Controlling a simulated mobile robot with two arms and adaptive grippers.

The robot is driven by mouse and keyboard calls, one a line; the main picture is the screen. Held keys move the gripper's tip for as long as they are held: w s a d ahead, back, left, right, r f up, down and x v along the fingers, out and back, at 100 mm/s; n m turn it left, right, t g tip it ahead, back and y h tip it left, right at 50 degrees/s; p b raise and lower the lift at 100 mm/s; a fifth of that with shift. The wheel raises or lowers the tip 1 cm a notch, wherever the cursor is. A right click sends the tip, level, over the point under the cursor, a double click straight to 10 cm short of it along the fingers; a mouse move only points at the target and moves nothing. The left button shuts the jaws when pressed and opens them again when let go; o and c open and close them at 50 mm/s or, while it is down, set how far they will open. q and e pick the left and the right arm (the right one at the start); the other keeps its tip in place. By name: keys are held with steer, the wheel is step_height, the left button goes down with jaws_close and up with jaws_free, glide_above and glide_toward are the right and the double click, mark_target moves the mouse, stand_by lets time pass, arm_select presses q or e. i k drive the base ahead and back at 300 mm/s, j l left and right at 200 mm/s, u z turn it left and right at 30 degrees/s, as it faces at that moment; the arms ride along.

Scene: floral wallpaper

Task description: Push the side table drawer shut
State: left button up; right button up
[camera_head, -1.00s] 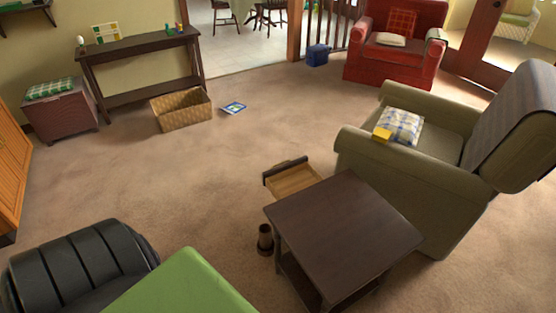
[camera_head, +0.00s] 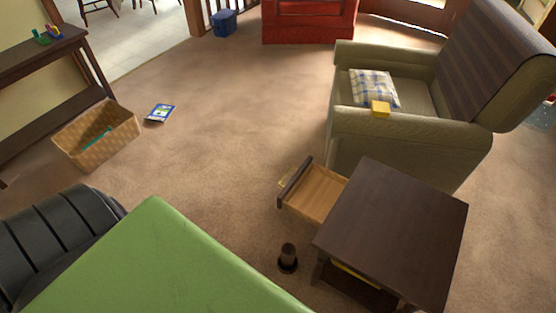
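The dark brown side table (camera_head: 395,225) stands at the lower right, beside the green armchair. Its drawer (camera_head: 318,191) sticks out of the table's upper-left side, open. The light wooden inside of the drawer shows and looks empty. The dark front panel (camera_head: 294,182) of the drawer faces left. Neither of my grippers is in view.
A dark cup-like object (camera_head: 288,258) stands on the carpet left of the table. The green armchair (camera_head: 415,125) is close behind. A wicker basket (camera_head: 97,137) and a book (camera_head: 160,113) lie at the left. Open carpet (camera_head: 225,140) spreads left of the drawer.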

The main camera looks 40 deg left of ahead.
mark_target(312, 192)
steer(key=j, duration=0.45)
steer(key=k+j+z, duration=0.15)
steer(key=j, duration=0.7)
steer(key=k+j+z, duration=0.15)
steer(key=j, duration=0.3)
steer(key=k+j, duration=0.1)
steer(key=j, duration=0.35)
steer(key=k+j+z, duration=0.15)
steer(key=j, duration=0.25)
steer(key=i+j+z, duration=0.25)
steer(key=i+j, duration=0.2)
steer(key=i+j+z, duration=0.25)
steer(key=i+j, duration=0.25)
steer(key=j+z, duration=0.2)
steer(key=j, duration=0.25)
